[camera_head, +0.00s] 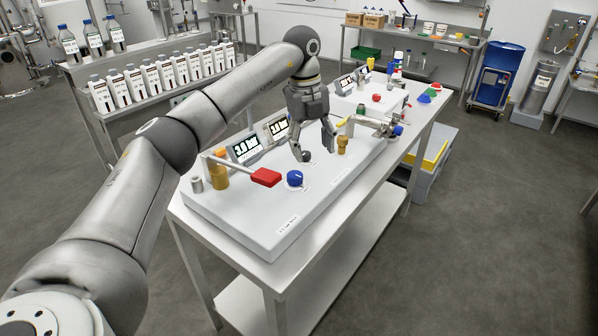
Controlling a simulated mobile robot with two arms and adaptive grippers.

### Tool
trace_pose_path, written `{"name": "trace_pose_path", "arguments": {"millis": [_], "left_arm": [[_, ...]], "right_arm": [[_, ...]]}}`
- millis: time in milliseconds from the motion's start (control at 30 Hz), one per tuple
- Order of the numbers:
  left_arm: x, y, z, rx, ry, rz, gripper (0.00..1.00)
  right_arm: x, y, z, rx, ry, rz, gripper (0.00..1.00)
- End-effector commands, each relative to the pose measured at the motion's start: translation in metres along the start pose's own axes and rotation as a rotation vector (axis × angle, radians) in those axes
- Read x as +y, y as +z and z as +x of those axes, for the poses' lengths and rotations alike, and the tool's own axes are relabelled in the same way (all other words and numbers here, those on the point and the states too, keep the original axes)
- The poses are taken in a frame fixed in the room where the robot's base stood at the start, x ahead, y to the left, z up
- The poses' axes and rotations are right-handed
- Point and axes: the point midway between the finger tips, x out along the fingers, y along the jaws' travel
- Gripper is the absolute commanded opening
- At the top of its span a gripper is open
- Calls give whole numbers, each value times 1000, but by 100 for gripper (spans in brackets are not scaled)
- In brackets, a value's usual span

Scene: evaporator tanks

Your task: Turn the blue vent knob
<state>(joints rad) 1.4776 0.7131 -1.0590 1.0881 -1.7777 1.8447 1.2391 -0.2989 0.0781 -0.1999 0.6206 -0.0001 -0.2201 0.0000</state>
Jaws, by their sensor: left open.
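The blue vent knob (294,179) sits on top of the white panel box (262,221), near its front end, to the right of a red lever handle. My left gripper (314,156) points down over the panel, beyond the blue knob and a little to its right. Its fingers are spread apart. A small dark knob (306,156) shows between the fingers, and I cannot tell whether they touch it. The gripper is apart from the blue knob. My right gripper is not in view.
A red-handled lever (265,177) stands close left of the blue knob. A brass fitting (342,145) is right of the gripper. Digital displays (245,148) line the panel's back. More valves stand farther along the steel table (430,112). A bottle rack (165,78) is behind.

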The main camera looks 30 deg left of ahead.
Motion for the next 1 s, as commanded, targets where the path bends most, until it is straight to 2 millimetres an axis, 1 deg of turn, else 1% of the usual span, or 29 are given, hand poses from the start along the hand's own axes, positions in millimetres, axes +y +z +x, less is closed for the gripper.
{"name": "trace_pose_path", "arguments": {"millis": [33, 100, 200, 267, 367, 700, 833, 1000], "left_arm": [[13, 10, -10, -21, 37, -41, 58], [26, 17, -19, -39, 75, -83, 58], [35, 22, -22, -48, 104, -110, 58], [37, 22, -19, -49, 109, -114, 58], [39, 22, -7, -48, 111, -113, 58], [45, 24, 56, -47, 109, -110, 58], [46, 25, 72, -47, 106, -110, 58], [47, 25, 82, -47, 105, -109, 58]], "right_arm": [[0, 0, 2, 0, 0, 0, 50], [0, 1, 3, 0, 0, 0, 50], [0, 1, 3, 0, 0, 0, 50], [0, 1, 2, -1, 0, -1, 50], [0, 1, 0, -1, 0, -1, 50], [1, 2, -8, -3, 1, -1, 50], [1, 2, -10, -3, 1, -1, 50], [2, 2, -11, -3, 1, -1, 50]]}}
